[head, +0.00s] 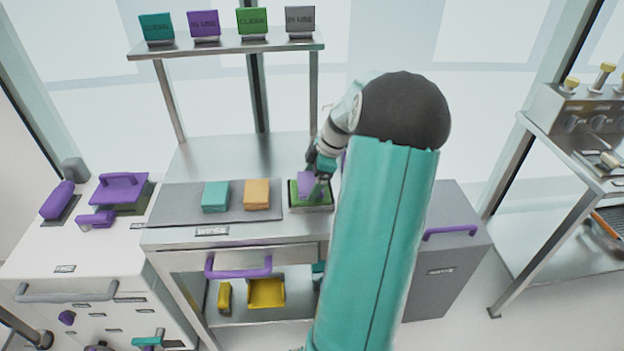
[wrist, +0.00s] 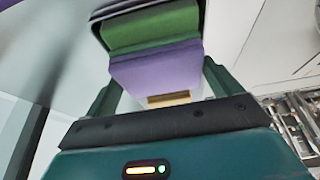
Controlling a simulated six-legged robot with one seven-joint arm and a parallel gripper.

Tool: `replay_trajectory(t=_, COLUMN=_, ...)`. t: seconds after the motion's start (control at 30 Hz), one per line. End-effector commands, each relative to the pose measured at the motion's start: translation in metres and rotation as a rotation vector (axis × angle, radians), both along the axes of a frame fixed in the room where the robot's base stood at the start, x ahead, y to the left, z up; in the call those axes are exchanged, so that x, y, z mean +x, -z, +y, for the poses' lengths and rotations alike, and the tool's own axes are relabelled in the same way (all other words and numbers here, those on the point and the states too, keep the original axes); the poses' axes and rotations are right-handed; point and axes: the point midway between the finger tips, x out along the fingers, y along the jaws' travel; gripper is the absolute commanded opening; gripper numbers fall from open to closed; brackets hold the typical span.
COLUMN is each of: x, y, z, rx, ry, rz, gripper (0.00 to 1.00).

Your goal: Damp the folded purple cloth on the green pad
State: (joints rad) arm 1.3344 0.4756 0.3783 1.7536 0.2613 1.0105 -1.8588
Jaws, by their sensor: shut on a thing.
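The folded purple cloth (head: 306,181) is between the fingers of my gripper (head: 318,184), which is shut on it. In the wrist view the cloth (wrist: 155,70) spans the space between both fingers of my gripper (wrist: 160,78). The green pad (head: 297,198) lies in a dark-rimmed tray (head: 311,209) at the right end of the bench. The cloth is right over the pad; I cannot tell whether they touch. The pad also shows beyond the cloth in the wrist view (wrist: 150,32). My arm hides the area right of the tray.
A teal cloth (head: 215,196) and an orange cloth (head: 256,194) lie on a grey mat (head: 173,205) left of the tray. A shelf (head: 225,46) with several coloured signs stands behind. A grey bin (head: 450,262) with a purple handle is at right. The bench behind the mat is clear.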

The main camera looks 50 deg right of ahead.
Motion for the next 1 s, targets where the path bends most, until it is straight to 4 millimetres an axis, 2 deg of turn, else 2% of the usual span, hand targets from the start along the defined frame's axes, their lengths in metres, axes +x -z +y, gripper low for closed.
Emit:
replay_trajectory(t=0.13, x=0.000, y=-0.004, z=0.000, rx=0.001, ry=-0.001, rz=0.001, gripper=0.72)
replay_trajectory(t=1.0, x=0.000, y=-0.067, z=0.000, rx=-0.001, ry=0.000, rz=0.001, gripper=0.72)
